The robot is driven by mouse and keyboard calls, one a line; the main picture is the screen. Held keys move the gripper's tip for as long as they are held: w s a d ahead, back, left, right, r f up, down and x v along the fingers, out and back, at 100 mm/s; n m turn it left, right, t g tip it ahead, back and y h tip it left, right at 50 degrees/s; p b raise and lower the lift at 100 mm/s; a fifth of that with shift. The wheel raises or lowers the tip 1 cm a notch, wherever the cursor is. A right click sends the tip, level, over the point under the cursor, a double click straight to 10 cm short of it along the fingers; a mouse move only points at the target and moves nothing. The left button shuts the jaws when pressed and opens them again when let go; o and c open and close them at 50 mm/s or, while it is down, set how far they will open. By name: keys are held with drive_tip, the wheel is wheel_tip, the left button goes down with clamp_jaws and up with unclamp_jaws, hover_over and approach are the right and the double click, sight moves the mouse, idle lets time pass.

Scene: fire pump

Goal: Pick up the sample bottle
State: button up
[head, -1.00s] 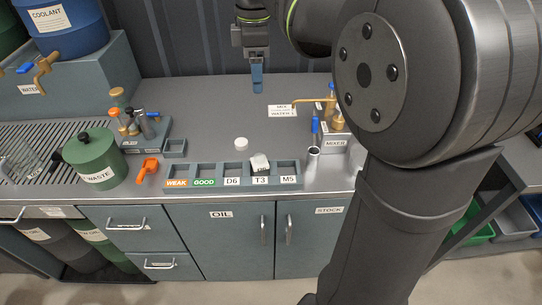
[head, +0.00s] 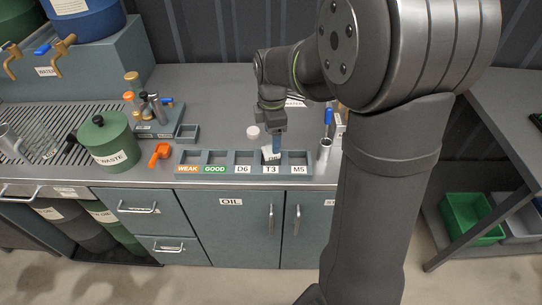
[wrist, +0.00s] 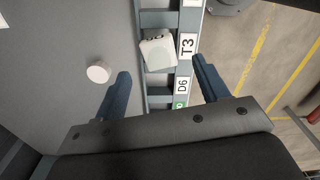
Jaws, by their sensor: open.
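The sample bottle (head: 267,154), small and white, sits tilted in the T3 compartment of the rack in the head view. It also shows in the wrist view (wrist: 157,52), ahead of the fingertips, with dark marks on its side. My gripper (head: 277,143) is above the T3 end of the rack and hides part of the bottle. In the wrist view my gripper (wrist: 163,80) is open and empty, its two blue fingers spread to either side of the rack strip. I cannot tell its exact height above the bottle.
The rack (head: 213,169) has WEAK, GOOD, D6, T3 and M5 labels. A white round cap (head: 253,132) lies behind it. An orange object (head: 159,153) and the green waste pot (head: 107,145) stand left. A metal cup (head: 324,150) stands to the right.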

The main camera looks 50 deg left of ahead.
sight(271, 155)
wheel_tip(271, 155, down, 6)
drive_tip(key=shift+s+a+r, duration=0.1)
drive_tip(key=shift+a+r, duration=0.05)
idle(0.3)
drive_tip(key=c, duration=1.1)
